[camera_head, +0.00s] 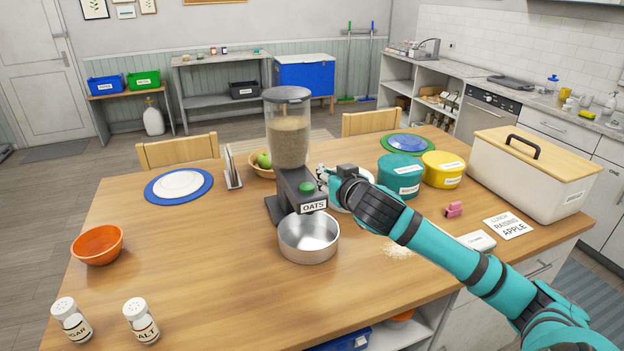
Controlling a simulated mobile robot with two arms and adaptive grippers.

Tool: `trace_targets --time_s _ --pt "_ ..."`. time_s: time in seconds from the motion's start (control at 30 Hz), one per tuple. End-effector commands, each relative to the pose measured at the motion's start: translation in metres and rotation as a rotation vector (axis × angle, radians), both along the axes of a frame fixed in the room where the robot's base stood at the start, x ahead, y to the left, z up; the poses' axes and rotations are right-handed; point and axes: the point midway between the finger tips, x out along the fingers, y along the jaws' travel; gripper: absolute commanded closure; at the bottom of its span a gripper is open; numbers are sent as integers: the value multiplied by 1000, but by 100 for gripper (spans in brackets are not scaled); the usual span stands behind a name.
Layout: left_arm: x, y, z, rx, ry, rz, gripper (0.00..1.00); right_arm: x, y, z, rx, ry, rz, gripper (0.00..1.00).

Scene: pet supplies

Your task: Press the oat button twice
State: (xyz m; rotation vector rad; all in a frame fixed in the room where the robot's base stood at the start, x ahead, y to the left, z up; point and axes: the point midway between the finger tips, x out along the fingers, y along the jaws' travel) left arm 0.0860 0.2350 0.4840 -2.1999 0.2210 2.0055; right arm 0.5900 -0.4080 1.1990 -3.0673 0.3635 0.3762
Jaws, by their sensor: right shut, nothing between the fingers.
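The oat dispenser (290,140) stands upright in the middle of the table, with a clear hopper of oats over a dark base. Its green button (307,187) sits on the front, just above the "OATS" label. A metal bowl (309,238) stands under the spout and looks empty. My right gripper (321,174) is shut and empty, its fingertips just right of the green button and close to it. I cannot tell whether they touch it. My left gripper is not in view.
A plate lies partly hidden behind my right gripper. Teal (400,176) and yellow (443,169) tubs and a bread box (530,172) stand to the right. An orange bowl (97,244) and two shakers (141,320) are at left. The table's front middle is clear.

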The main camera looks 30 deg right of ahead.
Motion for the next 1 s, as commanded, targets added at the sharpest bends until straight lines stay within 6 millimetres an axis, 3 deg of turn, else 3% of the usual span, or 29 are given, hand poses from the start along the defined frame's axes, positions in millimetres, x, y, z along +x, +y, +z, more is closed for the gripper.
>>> trace_targets --time_s 0.27,0.73,1.0 --pt "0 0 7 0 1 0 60 13 -3 -1 3 1 -2 100" --pt "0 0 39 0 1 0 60 95 -22 -21 0 2 -1 100" --pt "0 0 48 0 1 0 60 94 -22 -60 -1 5 0 100"
